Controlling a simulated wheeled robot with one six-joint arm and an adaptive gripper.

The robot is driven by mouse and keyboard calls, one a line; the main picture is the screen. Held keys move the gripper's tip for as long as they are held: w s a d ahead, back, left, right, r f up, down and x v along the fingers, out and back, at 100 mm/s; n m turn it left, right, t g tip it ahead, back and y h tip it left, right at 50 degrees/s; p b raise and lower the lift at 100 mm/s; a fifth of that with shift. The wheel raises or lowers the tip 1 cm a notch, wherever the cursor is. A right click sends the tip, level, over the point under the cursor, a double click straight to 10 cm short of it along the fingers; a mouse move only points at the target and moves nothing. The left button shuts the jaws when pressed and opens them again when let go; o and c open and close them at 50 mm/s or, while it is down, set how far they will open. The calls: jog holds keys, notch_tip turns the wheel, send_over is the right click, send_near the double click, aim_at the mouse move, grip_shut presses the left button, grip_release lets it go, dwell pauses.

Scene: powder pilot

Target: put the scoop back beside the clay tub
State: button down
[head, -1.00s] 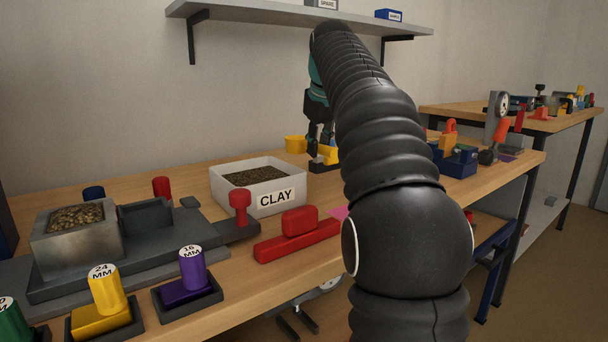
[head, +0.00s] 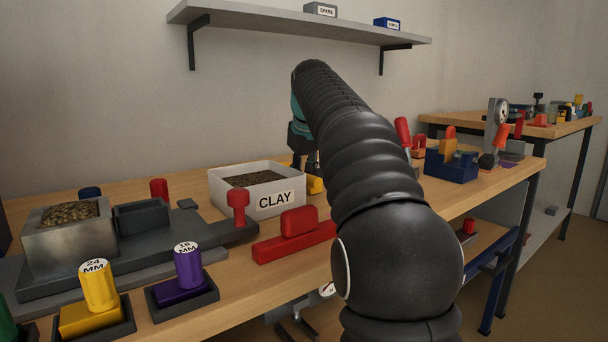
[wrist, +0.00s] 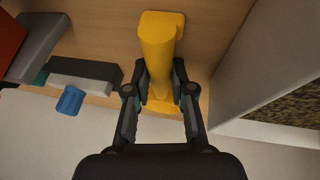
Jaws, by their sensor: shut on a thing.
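My gripper (head: 306,160) is just behind the right end of the clay tub (head: 222,192), partly hidden by my arm. In the wrist view my gripper (wrist: 160,82) is shut on a yellow scoop (wrist: 160,45), with one finger on each side. In the head view only a little yellow of the scoop (head: 316,186) shows between the tub and my arm. The tub is white, labelled CLAY and filled with brown granules. Its wall (wrist: 232,80) is to the right of the scoop in the wrist view, with a gap between. I cannot tell whether the scoop touches the table.
A red block with a raised grip (head: 297,228) lies in front of the tub. A red-knobbed tool (head: 238,205) stands at its left front. A blue holder (head: 450,165) is farther right. A dark block (wrist: 85,72) and a blue piece (wrist: 69,100) show left of the scoop.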

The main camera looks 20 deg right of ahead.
jog(key=c, duration=1)
grip_release()
jog(key=shift+f, duration=0.1)
jog(key=p+v, duration=0.4)
jog(key=v, duration=0.8)
